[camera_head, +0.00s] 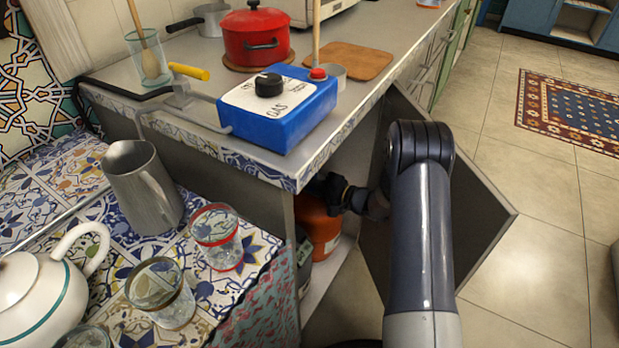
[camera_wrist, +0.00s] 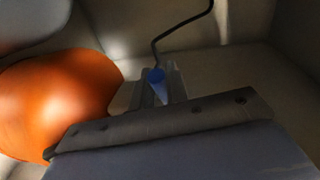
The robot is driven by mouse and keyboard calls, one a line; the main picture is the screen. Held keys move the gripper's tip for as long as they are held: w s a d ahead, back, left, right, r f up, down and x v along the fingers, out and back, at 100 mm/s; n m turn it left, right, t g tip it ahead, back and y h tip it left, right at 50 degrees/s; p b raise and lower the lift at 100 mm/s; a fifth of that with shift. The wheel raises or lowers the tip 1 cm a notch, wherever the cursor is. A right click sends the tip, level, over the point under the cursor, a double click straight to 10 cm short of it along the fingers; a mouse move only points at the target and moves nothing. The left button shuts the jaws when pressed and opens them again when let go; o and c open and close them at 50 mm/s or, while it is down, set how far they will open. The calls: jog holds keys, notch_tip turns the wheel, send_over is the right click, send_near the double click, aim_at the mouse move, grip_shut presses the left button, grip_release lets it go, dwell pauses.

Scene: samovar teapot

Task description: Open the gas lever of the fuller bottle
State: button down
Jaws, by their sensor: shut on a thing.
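An orange gas bottle (camera_head: 318,225) stands inside the open cabinet under the counter, partly hidden by my arm and the cabinet wall. Its rounded orange side also fills the left of the wrist view (camera_wrist: 60,95). My gripper (camera_wrist: 158,92) reaches into the cabinet, and its fingers are closed around a small blue piece, seemingly the gas lever (camera_wrist: 156,76). A thin black hose (camera_wrist: 165,38) rises behind this blue piece. The lever's angle and the bottle's fill level cannot be told. In the head view the fingertips are hidden in the cabinet.
The open cabinet door (camera_head: 480,215) stands to the right of my arm. The blue gas box (camera_head: 305,118) sits on the counter above. A greyish object (camera_head: 303,262) is left of the orange bottle. Glasses (camera_head: 217,236) and a teapot (camera_head: 40,295) stand on the tiled surface at left.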

jog(key=shift+d, duration=0.15)
jog(key=c, duration=1.4)
grip_release()
